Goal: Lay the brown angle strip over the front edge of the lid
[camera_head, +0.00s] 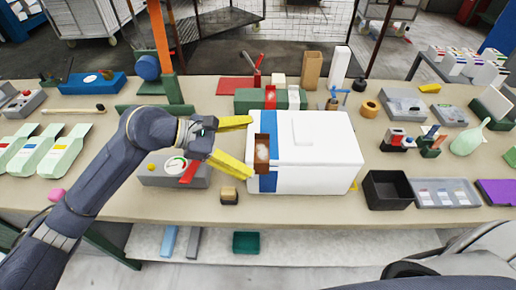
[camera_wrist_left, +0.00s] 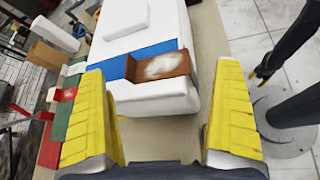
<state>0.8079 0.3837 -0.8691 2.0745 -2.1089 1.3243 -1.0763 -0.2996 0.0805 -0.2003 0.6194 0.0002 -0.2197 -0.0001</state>
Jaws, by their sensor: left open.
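The white box with its lid (camera_head: 315,143) stands on the table, a blue band (camera_head: 266,183) across the lid's left end. The brown angle strip (camera_head: 262,155), with a pale patch, rests at that left end against the blue band. In the left wrist view the strip (camera_wrist_left: 176,64) lies along the lid's near edge, one face on top. How far its other face hangs down is hard to tell. My left gripper (camera_head: 249,148) is open with yellow fingers, just left of the strip. In the left wrist view nothing is between its fingers (camera_wrist_left: 161,82).
A black tray (camera_head: 388,189) stands right of the box. A green block (camera_head: 247,101) is behind it. A dark arm with a yellow tip (camera_wrist_left: 262,72) shows in the left wrist view.

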